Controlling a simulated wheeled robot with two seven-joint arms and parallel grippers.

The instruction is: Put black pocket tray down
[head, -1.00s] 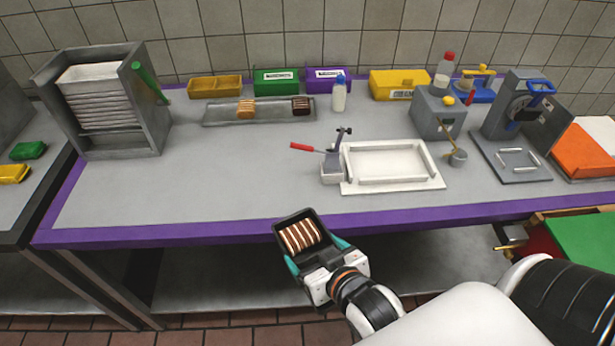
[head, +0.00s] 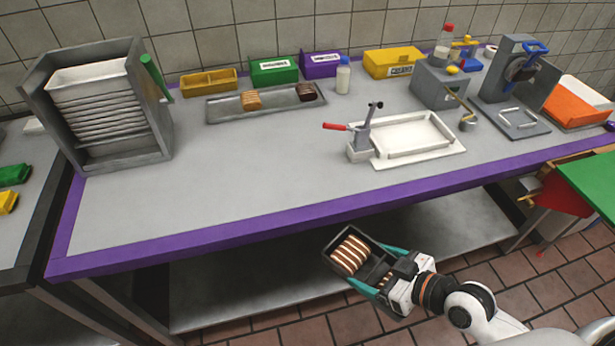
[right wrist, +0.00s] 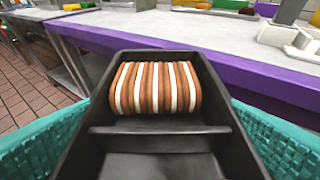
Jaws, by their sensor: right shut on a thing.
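The black pocket tray (head: 369,283) is in my right gripper (head: 379,282), in front of the table and below its purple front edge in the head view. A row of brown-and-white cream sandwiches (head: 350,254) lies in its far pocket. In the right wrist view the tray (right wrist: 160,129) sits between the two teal fingers, with the sandwiches (right wrist: 154,88) in the far pocket and the divider in front of them. The near pocket looks empty in that view, though part of it is cut off. My left gripper is not in view.
The grey table (head: 230,185) has wide free room at its left and middle. A white tray fixture (head: 455,151) with a red-handled lever stands right of the middle. A metal tray (head: 225,110) with biscuits lies at the back. A grey rack (head: 160,135) stands at the left.

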